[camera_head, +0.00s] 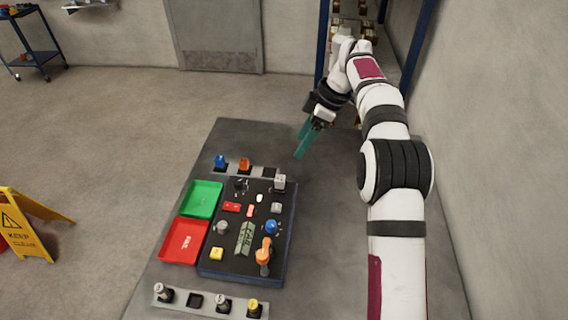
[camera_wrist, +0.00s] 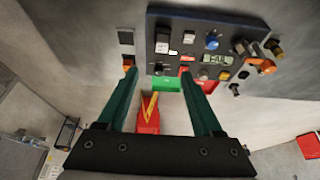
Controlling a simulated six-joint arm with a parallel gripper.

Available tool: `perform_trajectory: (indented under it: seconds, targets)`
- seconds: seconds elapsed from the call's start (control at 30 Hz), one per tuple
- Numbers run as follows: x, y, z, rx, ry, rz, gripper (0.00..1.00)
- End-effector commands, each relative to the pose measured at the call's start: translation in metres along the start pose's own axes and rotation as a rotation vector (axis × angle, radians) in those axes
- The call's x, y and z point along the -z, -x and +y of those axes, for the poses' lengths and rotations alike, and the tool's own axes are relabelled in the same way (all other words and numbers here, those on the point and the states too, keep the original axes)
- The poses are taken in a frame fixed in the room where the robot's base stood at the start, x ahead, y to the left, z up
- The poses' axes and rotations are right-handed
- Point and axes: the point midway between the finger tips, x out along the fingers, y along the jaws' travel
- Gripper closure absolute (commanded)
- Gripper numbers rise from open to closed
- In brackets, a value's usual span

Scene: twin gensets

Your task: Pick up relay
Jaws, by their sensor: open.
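No part is labelled as a relay, so I cannot tell for sure which one it is. A light grey block (camera_head: 279,182) stands upright at the far right corner of the dark panel (camera_head: 208,268), and may be the relay. What looks like the same block (camera_wrist: 162,46) shows near the panel's left end in the wrist view. My gripper (camera_head: 300,147) has two teal fingers, spread and empty, raised beyond the panel's far right corner. In the wrist view, my gripper (camera_wrist: 159,72) has nothing between its fingertips, and the panel lies past them.
The panel holds a blue knob (camera_head: 271,227), an orange handle (camera_head: 264,256) and several small parts. Green (camera_head: 201,199) and red (camera_head: 184,241) trays lie left of it. A far strip (camera_head: 232,167) and a near strip (camera_head: 179,302) hold parts and empty slots. A wall (camera_head: 500,150) stands right.

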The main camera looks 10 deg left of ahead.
Motion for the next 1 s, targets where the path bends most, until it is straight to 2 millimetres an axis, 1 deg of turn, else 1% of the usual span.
perform_trajectory:
  seconds: [0.07,0.2,0.3,0.47,0.6,0.7,0.8,0.97,1.0]
  targets:
    - [0.001,-0.017,0.000,0.006,0.009,0.001,0.32]
    - [0.000,-0.058,-0.001,0.005,0.006,0.000,0.32]
    - [0.000,-0.083,-0.001,0.003,0.006,-0.001,0.32]
    - [0.000,-0.104,-0.001,0.001,0.006,-0.001,0.32]
    - [-0.003,-0.132,-0.005,0.003,0.004,0.000,0.32]
    - [-0.004,-0.148,-0.005,0.001,0.004,-0.001,0.32]
    - [-0.003,-0.154,-0.005,0.000,0.004,0.000,0.32]
    - [-0.003,-0.154,-0.005,-0.001,0.004,0.000,0.32]
    - [-0.003,-0.154,-0.005,-0.001,0.004,0.000,0.38]
